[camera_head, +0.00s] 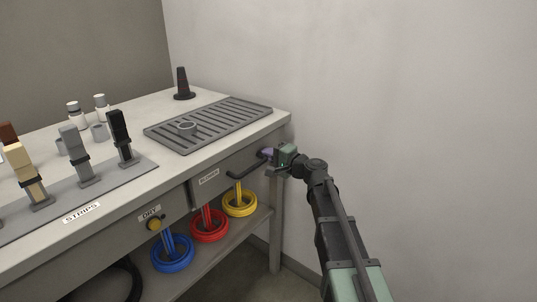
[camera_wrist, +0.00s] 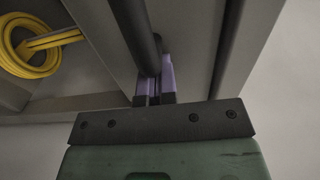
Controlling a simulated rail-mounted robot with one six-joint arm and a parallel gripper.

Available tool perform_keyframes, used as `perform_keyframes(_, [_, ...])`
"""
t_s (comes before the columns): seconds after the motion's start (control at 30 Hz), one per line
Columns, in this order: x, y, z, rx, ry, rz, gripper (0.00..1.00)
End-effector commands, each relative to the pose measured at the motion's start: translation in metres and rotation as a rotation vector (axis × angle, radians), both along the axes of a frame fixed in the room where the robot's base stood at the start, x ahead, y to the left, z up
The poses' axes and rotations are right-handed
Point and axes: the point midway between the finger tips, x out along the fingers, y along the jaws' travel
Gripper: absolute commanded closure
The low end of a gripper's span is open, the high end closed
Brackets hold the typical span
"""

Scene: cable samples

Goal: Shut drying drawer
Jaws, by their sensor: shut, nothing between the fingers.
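The grey drawer front (camera_head: 228,168) with a small white label sits under the right part of the bench top. A dark bar handle (camera_head: 247,168) stands out from it, and the bar also shows in the wrist view (camera_wrist: 135,35). How far the drawer stands out, if at all, I cannot tell clearly. My gripper (camera_head: 265,153) is at the right end of the handle, close to the drawer front. In the wrist view its purple fingers (camera_wrist: 155,90) are together and empty, right beside the bar; whether they touch it I cannot tell.
A ribbed tray (camera_head: 225,118) holding a small grey ring lies on the bench above the drawer. A bare wall (camera_head: 420,90) stands close on the right.

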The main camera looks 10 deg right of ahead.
Motion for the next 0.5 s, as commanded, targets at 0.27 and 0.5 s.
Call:
perform_keyframes(0.27, [-0.028, -0.023, 0.003, 0.006, -0.003, 0.000, 1.00])
perform_keyframes(0.5, [-0.080, -0.071, 0.002, 0.003, -0.002, 0.002, 1.00])
